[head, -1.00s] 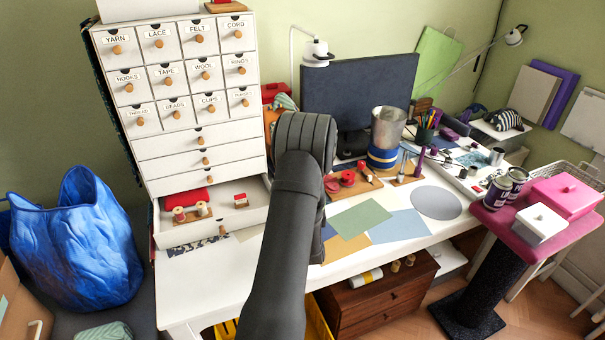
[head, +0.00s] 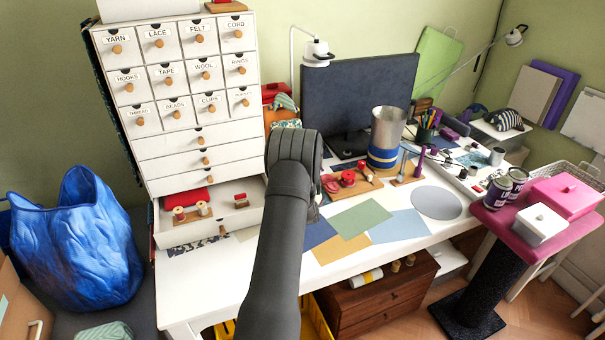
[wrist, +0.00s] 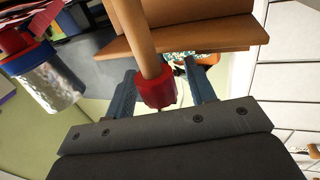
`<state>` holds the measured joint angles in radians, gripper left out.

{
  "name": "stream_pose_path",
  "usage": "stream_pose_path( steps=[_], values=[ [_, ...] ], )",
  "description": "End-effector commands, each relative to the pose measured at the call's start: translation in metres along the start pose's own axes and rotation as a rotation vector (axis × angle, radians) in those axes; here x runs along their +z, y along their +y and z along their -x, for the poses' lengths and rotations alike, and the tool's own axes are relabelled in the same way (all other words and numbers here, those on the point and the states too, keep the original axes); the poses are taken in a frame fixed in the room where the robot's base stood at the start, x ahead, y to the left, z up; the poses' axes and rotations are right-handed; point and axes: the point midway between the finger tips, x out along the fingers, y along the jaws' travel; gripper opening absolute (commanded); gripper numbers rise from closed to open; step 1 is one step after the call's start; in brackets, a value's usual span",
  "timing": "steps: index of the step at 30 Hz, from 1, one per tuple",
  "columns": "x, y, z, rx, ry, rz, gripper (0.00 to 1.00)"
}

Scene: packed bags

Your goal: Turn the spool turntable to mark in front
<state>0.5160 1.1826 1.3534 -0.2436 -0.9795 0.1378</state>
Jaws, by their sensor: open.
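In the wrist view a wooden post with a red cap (wrist: 157,90) stands between the two blue fingers of my gripper (wrist: 163,84). The fingers are open, one on each side of the cap, with a visible gap on the right. The post joins a flat wooden piece (wrist: 190,35). In the head view my arm hides the gripper and whatever is at it. A wooden board with red spools (head: 372,185) shows just right of my arm on the desk. I cannot tell which piece is the turntable, and no mark is visible.
A white drawer cabinet (head: 200,135) stands left of my arm, its lower drawer open with spools (head: 203,209) inside. A metal tin with a blue band (head: 387,130) and a dark monitor (head: 357,95) stand behind the board. Coloured sheets (head: 360,218) lie flat in front.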

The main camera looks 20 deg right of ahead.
Motion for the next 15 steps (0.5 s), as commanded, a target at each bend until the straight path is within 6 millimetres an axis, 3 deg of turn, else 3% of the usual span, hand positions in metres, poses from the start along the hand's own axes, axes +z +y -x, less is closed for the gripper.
stream_pose_path(
  steps=[5, 12, 13, 15],
  values=[
    [0.0002, -0.0001, 0.0001, 0.0, 0.0, 0.0, 0.5],
    [0.0002, -0.0001, 0.0003, 0.0, 0.0, 0.0, 0.05],
    [0.0002, -0.0001, 0.0003, 0.0, 0.0, 0.0, 0.0],
    [0.0002, -0.0001, 0.0004, 0.0, -0.001, 0.0, 0.0]
  ],
)
